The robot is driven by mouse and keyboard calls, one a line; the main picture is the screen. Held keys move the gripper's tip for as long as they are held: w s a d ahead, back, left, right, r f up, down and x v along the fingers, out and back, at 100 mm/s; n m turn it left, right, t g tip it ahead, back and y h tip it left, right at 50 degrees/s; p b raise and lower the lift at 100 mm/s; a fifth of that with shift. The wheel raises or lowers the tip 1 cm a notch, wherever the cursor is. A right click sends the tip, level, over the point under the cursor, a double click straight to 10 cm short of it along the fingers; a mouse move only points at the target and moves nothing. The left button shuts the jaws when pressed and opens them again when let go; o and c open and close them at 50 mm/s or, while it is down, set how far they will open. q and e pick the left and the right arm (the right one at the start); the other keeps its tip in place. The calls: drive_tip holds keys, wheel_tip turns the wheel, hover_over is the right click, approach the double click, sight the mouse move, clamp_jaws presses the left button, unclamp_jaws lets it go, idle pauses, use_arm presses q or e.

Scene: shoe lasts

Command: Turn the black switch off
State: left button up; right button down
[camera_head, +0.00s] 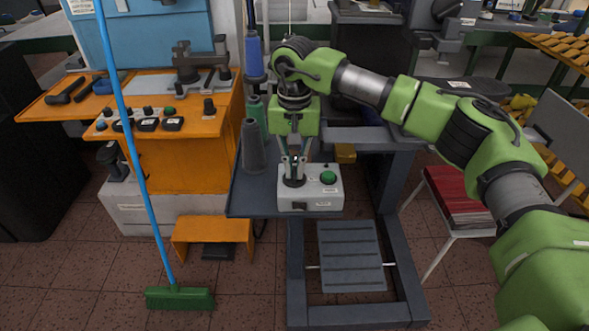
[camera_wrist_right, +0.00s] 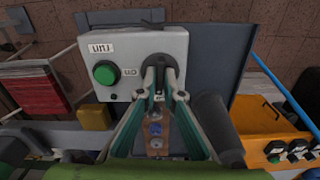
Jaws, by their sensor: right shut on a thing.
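A light grey control box (camera_head: 310,192) sits on the dark grey table (camera_head: 255,192), with a black switch (camera_head: 293,181) on its left side and a green button (camera_head: 328,178) on its right. My right gripper (camera_head: 293,163) points down over the box, shut on the black switch. In the right wrist view, the gripper's fingertips (camera_wrist_right: 160,90) close around the switch (camera_wrist_right: 160,66), and the green button (camera_wrist_right: 105,75) is to its left. The fingers partly hide the switch, so its exact setting cannot be told. My left gripper is not in view.
Dark grey and green cones (camera_head: 252,146) stand left of the gripper. An orange machine (camera_head: 185,150) and a green broom (camera_head: 180,297) with a blue handle are at the left. A chair with a red stack (camera_head: 455,196) is at the right.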

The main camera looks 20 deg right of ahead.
sight(295, 171)
drive_tip(key=shift+n, duration=0.5)
drive_tip(key=shift+r, duration=0.1)
drive_tip(key=shift+w, duration=0.1)
drive_tip(key=c, duration=2.2)
unclamp_jaws()
wheel_tip(295, 171, up, 12)
drive_tip(key=shift+f, duration=0.1)
